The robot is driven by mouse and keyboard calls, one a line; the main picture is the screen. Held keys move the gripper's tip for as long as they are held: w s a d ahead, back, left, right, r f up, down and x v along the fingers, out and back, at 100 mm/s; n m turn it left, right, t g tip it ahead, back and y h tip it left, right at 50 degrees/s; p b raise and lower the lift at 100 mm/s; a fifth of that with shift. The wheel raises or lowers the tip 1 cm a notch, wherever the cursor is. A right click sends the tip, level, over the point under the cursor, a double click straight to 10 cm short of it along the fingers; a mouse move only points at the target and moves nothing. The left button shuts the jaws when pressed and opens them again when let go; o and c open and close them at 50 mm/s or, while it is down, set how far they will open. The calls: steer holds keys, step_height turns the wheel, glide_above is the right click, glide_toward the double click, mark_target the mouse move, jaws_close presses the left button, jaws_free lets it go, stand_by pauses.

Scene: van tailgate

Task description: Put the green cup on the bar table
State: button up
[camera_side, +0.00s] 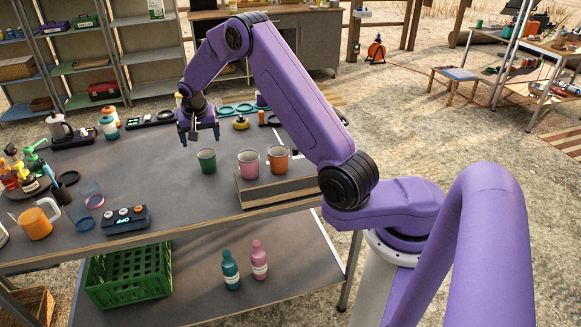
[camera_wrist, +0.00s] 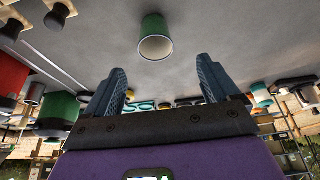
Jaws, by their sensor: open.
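The green cup (camera_side: 207,161) stands upright on the long dark grey table (camera_side: 165,195). It is just left of a low wood-edged platform (camera_side: 280,188) that holds a pink cup (camera_side: 249,163) and an orange cup (camera_side: 278,159). I cannot tell for sure which surface is the bar table. My gripper (camera_side: 200,139) points down, above and slightly behind the green cup in the side view, apart from it. In the wrist view my gripper (camera_wrist: 160,88) is open and empty, and the green cup (camera_wrist: 154,36) shows beyond the fingertips, near the middle.
A dark control box (camera_side: 125,218), clear cups (camera_side: 91,193) and an orange mug (camera_side: 36,222) stand at the table's left. Bottles (camera_side: 30,165) crowd its far left. Rings and small items line the back edge. The table left of the green cup is clear.

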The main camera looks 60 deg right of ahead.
steer(key=s+a+r+n+y, duration=0.15)
steer(key=a+r+n, duration=0.35)
steer(key=a, duration=0.7)
steer(key=s+a+r+n+y, duration=0.1)
steer(key=s+a+r+n, duration=0.2)
steer(key=s+a+n, duration=0.55)
steer(key=s+d+n+g, duration=0.1)
steer(key=s+d+n, duration=0.1)
steer(key=s, duration=0.9)
steer(key=s+d+r+n+g, duration=0.1)
steer(key=s+d+n, duration=0.1)
steer(key=s, duration=0.9)
steer(key=s+d+n+g, duration=0.1)
steer(key=s+n, duration=0.3)
steer(key=s, duration=0.7)
steer(key=shift+s+d+r+y, duration=0.15)
steer(key=shift+d+r+y, duration=0.1)
steer(key=shift+d+y, duration=0.25)
